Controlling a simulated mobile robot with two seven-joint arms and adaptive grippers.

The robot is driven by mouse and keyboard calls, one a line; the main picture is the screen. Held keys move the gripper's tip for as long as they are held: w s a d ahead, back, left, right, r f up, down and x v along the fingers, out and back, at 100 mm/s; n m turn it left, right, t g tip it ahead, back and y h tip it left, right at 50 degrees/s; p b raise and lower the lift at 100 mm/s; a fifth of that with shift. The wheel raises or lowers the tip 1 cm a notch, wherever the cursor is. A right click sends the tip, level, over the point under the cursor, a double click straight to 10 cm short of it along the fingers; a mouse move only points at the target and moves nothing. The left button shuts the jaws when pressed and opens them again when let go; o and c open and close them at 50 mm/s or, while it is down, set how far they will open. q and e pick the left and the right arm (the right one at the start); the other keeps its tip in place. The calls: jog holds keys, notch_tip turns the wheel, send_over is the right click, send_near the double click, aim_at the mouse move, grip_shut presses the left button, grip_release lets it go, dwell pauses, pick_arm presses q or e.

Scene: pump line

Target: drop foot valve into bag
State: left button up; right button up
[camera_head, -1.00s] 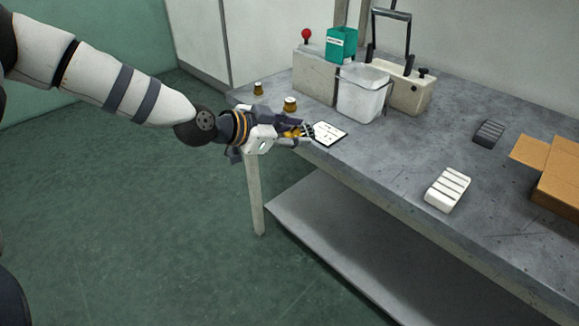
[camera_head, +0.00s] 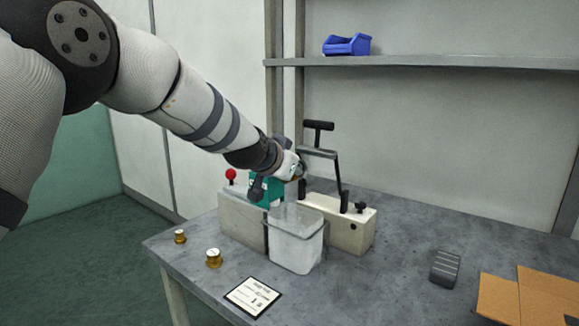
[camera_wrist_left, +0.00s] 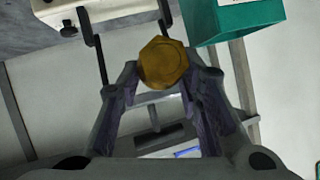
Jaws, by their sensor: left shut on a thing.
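The brass foot valve (camera_wrist_left: 163,62) is between the fingers of my left gripper (camera_wrist_left: 162,80) in the left wrist view, its hexagonal face showing. In the head view my left gripper (camera_head: 298,172) is above and behind the clear bag (camera_head: 296,245), near the machine's black handle; its fingers and the valve are mostly hidden there. The bag stands open at the top in front of the beige sealing machine (camera_head: 357,228). Two more brass valves (camera_head: 180,236) (camera_head: 213,258) stand on the table at the left. My right gripper is not in view.
A teal box (camera_head: 268,190) sits on the machine's left part and shows in the left wrist view (camera_wrist_left: 235,18). A label card (camera_head: 253,297) lies near the front edge. A dark ribbed block (camera_head: 445,268) and cardboard box (camera_head: 525,298) are at right. A blue bin (camera_head: 347,44) is on the shelf.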

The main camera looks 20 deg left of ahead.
pick_arm(q)
notch_tip(320, 180, down, 4)
jog(key=shift+f+b, duration=0.15)
jog(key=shift+b, duration=0.2)
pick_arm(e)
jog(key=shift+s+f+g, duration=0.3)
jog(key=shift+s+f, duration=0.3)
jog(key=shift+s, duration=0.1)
pick_arm(q)
jog(key=o, duration=1.3)
jog(key=v, duration=0.7)
jog(key=shift+s, duration=0.2)
